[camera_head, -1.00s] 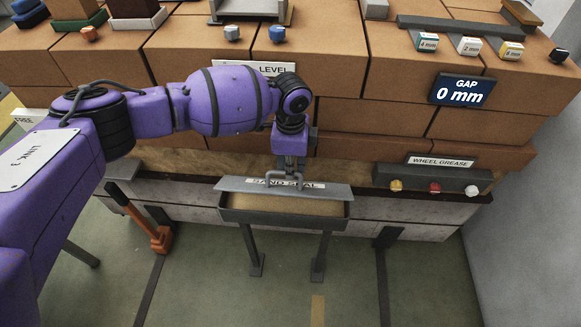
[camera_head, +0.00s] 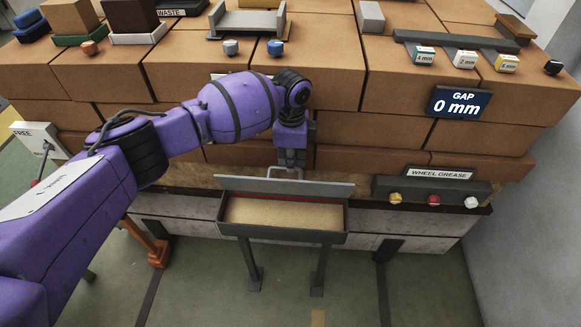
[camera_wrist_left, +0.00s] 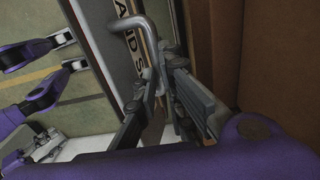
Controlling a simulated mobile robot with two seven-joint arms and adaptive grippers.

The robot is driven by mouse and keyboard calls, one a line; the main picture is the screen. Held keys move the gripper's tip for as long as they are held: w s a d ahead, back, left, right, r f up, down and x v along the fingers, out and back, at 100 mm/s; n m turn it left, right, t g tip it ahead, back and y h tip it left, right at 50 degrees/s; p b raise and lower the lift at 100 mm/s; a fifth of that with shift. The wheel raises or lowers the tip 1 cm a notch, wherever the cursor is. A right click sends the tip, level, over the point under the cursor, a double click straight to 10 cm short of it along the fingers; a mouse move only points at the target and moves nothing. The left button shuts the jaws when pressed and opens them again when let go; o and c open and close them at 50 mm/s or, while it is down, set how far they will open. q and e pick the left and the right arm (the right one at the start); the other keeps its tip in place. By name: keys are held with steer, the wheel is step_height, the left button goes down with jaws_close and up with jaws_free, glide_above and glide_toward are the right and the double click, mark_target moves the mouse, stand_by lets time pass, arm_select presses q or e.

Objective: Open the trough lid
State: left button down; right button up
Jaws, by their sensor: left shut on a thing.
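The trough (camera_head: 285,240) stands on two legs in front of the brick wall, with pale sand in it. Its grey lid (camera_head: 325,187) is hinged up at the back edge, standing steeply, and the sand shows fully from above. My left gripper (camera_head: 291,164) is above the lid and shut on the lid's bent metal handle (camera_head: 272,171). In the left wrist view the handle (camera_wrist_left: 148,32) runs in between the gripper fingers (camera_wrist_left: 165,88), beside the lid's label (camera_wrist_left: 128,30).
The brick wall (camera_head: 370,140) rises close behind the lid and gripper. A wheel grease rack (camera_head: 430,188) with several coloured knobs is to the right. An orange-footed tool (camera_head: 158,252) stands left of the trough. Floor in front is clear.

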arm_select(q)
steer(key=shift+f, duration=0.7)
steer(key=shift+w, duration=0.1)
steer(key=c, duration=1.9)
jaws_free()
steer(key=shift+o, duration=0.4)
steer(key=shift+w+r, duration=0.1)
steer(key=shift+w, duration=0.05)
steer(key=shift+r, duration=0.1)
step_height(320, 180, up, 12)
steer(key=shift+c, duration=0.2)
